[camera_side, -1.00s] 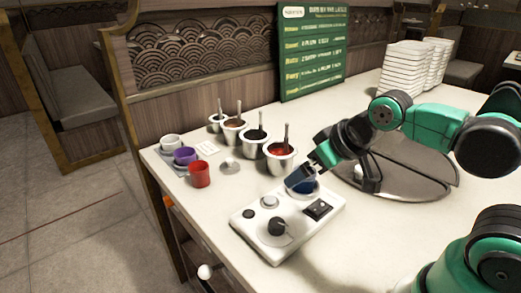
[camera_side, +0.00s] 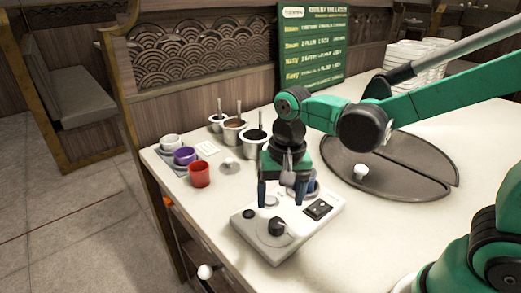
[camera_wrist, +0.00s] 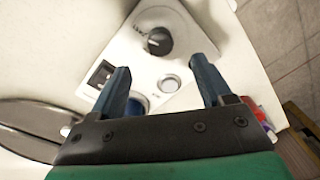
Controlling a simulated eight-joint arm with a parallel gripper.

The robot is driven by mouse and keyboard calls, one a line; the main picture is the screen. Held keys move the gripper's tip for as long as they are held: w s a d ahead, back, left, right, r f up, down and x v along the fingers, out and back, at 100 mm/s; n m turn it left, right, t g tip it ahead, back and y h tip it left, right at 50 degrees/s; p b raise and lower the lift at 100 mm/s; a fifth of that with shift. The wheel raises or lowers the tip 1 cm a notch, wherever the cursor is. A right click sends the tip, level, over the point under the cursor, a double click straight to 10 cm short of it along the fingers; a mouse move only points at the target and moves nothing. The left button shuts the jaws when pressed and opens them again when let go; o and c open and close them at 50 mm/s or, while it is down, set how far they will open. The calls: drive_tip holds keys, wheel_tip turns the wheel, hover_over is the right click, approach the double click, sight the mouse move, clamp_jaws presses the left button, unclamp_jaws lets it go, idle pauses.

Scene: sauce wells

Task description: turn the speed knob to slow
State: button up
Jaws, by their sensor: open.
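The control panel (camera_side: 250,233) is a white box on the counter, and it also shows in the wrist view (camera_wrist: 124,57). The black speed knob (camera_side: 277,226) sits on a pale round dial near its front edge; it shows in the wrist view (camera_wrist: 158,41) at the top middle. Its setting is too small to read. My gripper (camera_side: 281,195) is open and empty, pointing down over the panel, behind the knob in the side view. In the wrist view, the knob lies just beyond the gap between my blue fingertips (camera_wrist: 162,70), apart from both.
The panel also carries a black rocker switch (camera_side: 319,209) and a round silver button (camera_wrist: 169,83). A blue round thing (camera_wrist: 136,107) is partly hidden by a finger. Red (camera_side: 199,174), purple (camera_side: 185,156) and white cups and sauce pots stand behind. A grey turntable (camera_side: 420,165) lies right.

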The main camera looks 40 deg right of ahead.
sight(276, 222)
drive_tip(key=shift+w+a+f, duration=0.1)
drive_tip(key=shift+a+f, duration=0.05)
drive_tip(key=shift+f, duration=2.7)
clamp_jaws()
drive_tip(key=n, duration=0.6)
drive_tip(key=shift+n, duration=0.4)
drive_tip(key=n, duration=0.7)
drive_tip(key=shift+a+g, duration=0.1)
drive_tip(key=shift+g, duration=0.3)
